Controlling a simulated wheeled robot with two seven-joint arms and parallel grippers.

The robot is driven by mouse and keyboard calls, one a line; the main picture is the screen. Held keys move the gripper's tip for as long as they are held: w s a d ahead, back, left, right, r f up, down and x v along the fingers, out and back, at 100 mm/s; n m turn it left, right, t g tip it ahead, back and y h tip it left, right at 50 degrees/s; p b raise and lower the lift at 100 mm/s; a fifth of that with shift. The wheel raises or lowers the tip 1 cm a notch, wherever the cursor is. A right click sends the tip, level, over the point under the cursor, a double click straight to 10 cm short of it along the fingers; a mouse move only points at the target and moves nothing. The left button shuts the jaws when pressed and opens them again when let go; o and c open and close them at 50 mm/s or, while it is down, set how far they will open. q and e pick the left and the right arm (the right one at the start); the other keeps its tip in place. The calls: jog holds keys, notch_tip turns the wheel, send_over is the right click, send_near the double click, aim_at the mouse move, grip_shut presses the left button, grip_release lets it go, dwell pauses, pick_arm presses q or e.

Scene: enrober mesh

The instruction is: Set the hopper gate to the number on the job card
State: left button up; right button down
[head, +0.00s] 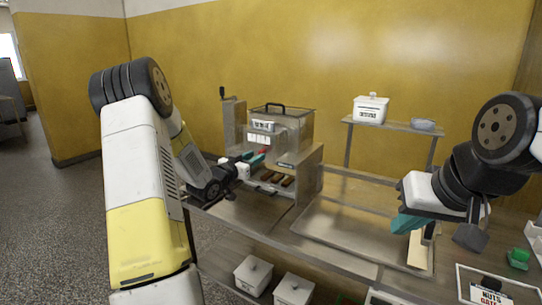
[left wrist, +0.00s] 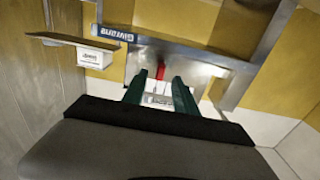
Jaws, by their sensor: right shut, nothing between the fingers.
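The hopper (head: 292,128) is a clear box with a dark handle, standing on the metal machine at the back of the table. A red gate pointer (left wrist: 160,72) shows between my left fingers in the left wrist view. My left gripper (head: 252,158) is at the hopper front, its teal fingers apart; they also show in the left wrist view (left wrist: 159,92). I cannot tell whether they touch the pointer. The gate numbers are too small to read. The job card (head: 488,296) lies at the lower right, partly cut off, reading "NUTS GATE". My right gripper (head: 408,224) is shut and empty above the table.
Brown bars (head: 276,180) lie inside the machine below the hopper. A shelf (head: 385,128) at the back holds a white lidded box (head: 370,109) and a bowl (head: 423,124). A tray (head: 345,232) lies mid-table. White lidded tubs (head: 253,275) stand below. A green object (head: 517,258) sits at right.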

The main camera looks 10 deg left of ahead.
pick_arm(q)
jog(key=x, duration=0.3)
jog(key=shift+w+d, duration=0.1)
jog(key=shift+w, duration=0.2)
jog(key=shift+c, duration=0.2)
grip_shut()
dwell(1.0)
